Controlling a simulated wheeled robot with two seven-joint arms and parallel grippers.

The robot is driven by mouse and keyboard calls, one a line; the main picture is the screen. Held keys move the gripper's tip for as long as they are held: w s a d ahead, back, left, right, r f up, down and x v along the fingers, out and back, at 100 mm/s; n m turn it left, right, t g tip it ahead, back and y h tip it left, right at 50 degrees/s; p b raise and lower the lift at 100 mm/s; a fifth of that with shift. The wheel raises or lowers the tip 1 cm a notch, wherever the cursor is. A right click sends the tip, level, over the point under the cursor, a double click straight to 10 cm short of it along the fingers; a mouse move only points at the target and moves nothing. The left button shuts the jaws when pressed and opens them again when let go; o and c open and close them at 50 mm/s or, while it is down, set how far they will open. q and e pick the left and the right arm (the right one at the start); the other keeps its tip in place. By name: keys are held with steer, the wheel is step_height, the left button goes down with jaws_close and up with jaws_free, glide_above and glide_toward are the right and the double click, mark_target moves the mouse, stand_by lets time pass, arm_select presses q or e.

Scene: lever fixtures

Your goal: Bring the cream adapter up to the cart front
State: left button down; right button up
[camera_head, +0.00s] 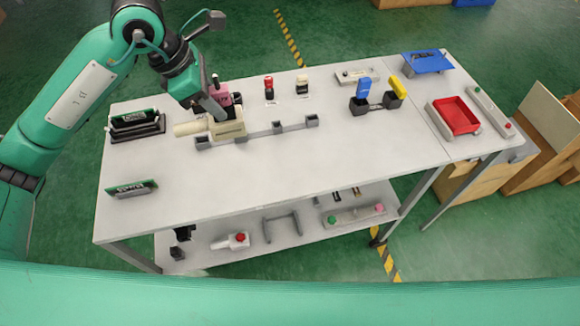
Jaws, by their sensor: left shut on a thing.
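The cream adapter (228,131) is at the left rear of the white cart top, a blocky body with a paler cylinder pointing left. It sits at the left end of a grey bar fixture. My left gripper (217,114) reaches down from the upper left and is shut on the adapter. Its fingertips partly hide the adapter's top, and I cannot tell whether the adapter touches the surface. The cart front edge (270,205) runs along the near side of the top. My right gripper is not in view.
The grey bar fixture (262,132) has several sockets. A pink-topped part (220,94) stands close behind my gripper. Green boards (134,120) stand at the left. A blue and yellow lever fixture (378,101) and a red tray (456,116) are to the right. The front middle is clear.

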arm_select(q)
step_height(320, 180, down, 20)
steer(key=p, duration=0.4)
steer(key=shift+f, duration=0.1)
steer(key=shift+f, duration=0.15)
steer(key=c, duration=1.1)
jaws_free()
